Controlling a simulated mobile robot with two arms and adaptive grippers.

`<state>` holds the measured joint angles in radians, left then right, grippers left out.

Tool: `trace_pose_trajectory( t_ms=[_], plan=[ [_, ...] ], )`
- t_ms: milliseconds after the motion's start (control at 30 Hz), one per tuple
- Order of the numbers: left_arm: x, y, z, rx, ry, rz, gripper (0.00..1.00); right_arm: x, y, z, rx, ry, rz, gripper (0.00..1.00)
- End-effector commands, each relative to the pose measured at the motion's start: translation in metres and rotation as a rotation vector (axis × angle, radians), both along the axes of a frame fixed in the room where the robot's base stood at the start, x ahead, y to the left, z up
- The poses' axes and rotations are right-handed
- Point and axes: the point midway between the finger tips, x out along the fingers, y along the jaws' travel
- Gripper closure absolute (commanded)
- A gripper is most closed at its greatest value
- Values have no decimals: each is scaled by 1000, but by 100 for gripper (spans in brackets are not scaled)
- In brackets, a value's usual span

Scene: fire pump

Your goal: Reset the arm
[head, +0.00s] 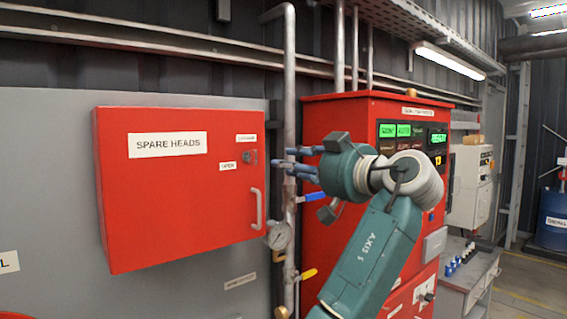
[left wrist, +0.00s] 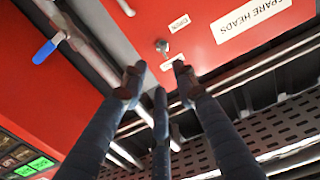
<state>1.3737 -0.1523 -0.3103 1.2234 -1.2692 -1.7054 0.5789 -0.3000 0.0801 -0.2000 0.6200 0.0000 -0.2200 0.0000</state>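My left gripper (head: 287,159) is raised at mid-picture in the head view, its blue fingers pointing left. In the left wrist view its fingers (left wrist: 158,70) stand apart with nothing between them. The red SPARE HEADS box (head: 180,190) is shut and lies left of the fingertips. Its lock (head: 249,157) also shows beyond the fingertips in the left wrist view (left wrist: 162,46). The fingers appear clear of the box. My right gripper is in neither view.
A red pump control cabinet (head: 322,120) with lit green displays stands behind my left arm. Vertical pipes with a pressure gauge (head: 279,236), a blue lever (head: 312,196) and a yellow lever (head: 309,274) run between box and cabinet. Open floor (head: 530,285) shows at the far right.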

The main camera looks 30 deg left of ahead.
Motion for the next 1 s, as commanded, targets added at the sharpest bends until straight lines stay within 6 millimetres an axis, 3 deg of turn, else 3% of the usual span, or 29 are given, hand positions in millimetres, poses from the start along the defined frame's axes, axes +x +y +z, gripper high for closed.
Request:
trace_pose_trajectory(
  t_ms=[467, 567, 667, 767, 900, 1000],
  plan=[
    [0, -1, -1, 1, 2, -1, 71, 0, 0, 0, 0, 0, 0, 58],
    [9, 0, -13, 8, 31, -14, 71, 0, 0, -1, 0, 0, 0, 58],
    [34, -1, -49, 29, 115, -56, 71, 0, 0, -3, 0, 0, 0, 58],
    [69, -3, -109, 56, 241, -129, 71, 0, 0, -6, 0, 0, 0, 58],
    [111, -8, -209, 83, 423, -247, 71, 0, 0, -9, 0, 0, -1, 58],
    [130, -13, -283, 89, 541, -333, 71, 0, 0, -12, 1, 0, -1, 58]
  ],
)
